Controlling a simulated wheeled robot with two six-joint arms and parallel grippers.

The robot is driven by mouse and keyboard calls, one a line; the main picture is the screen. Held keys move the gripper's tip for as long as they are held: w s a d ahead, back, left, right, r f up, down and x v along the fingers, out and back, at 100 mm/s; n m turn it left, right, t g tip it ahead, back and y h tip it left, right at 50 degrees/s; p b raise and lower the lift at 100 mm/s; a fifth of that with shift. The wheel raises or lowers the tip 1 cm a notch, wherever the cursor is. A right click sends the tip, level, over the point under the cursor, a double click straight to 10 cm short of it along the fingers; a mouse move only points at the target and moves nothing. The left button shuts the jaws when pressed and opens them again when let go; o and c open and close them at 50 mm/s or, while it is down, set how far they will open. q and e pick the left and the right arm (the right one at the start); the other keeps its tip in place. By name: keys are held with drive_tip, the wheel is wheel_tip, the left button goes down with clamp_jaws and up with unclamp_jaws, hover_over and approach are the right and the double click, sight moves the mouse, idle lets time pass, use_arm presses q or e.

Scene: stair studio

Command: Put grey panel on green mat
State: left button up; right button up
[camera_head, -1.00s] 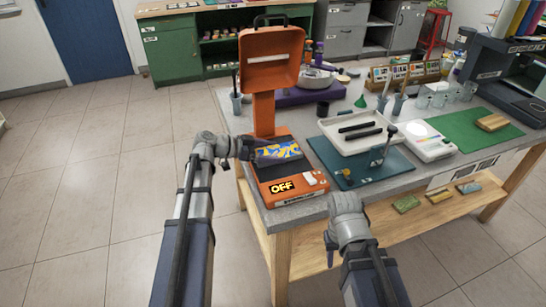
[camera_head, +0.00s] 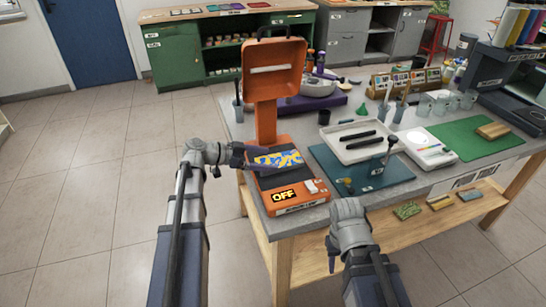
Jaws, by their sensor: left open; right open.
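A panel with a blue and yellow print (camera_head: 285,159) lies on the dark bed of the orange press (camera_head: 299,200), whose upper plate is raised. I cannot clearly make out a plain grey face on it. My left gripper (camera_head: 258,158) is open at the panel's left end, its fingers close to or over that end; I cannot tell whether they touch it. The green mat (camera_head: 462,137) lies flat on the right part of the table, with a tan block on its right end. My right gripper (camera_head: 333,257) is open and empty in front of the table's front edge.
A teal board (camera_head: 385,177) with a small upright tool, a white tray (camera_head: 352,154) with two black bars and a white scale (camera_head: 428,148) stand between press and mat. Cups and a dark machine (camera_head: 515,85) are behind. The mat's left part is clear.

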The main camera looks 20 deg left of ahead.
sight(278, 160)
use_arm(q)
drive_tip(key=p+v, duration=0.1)
drive_tip(key=v, duration=0.2)
drive_tip(key=shift+s+a+r, duration=0.2)
drive_tip(key=shift+r, duration=0.15)
drive_tip(key=shift+s+a+f, duration=0.1)
drive_tip(key=shift+a, duration=0.1)
drive_tip(key=shift+f, duration=0.15)
drive_tip(key=shift+d, duration=0.2)
drive_tip(key=shift+d+f+b, duration=0.1)
drive_tip(key=shift+f+b, duration=0.05)
drive_tip(key=shift+b, duration=0.25)
drive_tip(key=shift+w+b+x, duration=0.2)
drive_tip(key=shift+b+x, duration=1.2)
drive_tip(key=shift+x, duration=2.1)
drive_tip(key=shift+w+f, duration=0.1)
drive_tip(key=c, duration=1.2)
drive_tip(key=shift+o, duration=0.2)
use_arm(e)
drive_tip(key=shift+w+d+f, duration=0.15)
drive_tip(key=shift+d+f, duration=0.05)
drive_tip(key=shift+f, duration=0.25)
drive_tip(key=shift+w+d+f, duration=0.1)
drive_tip(key=shift+d+f, duration=0.1)
drive_tip(key=shift+f, duration=0.2)
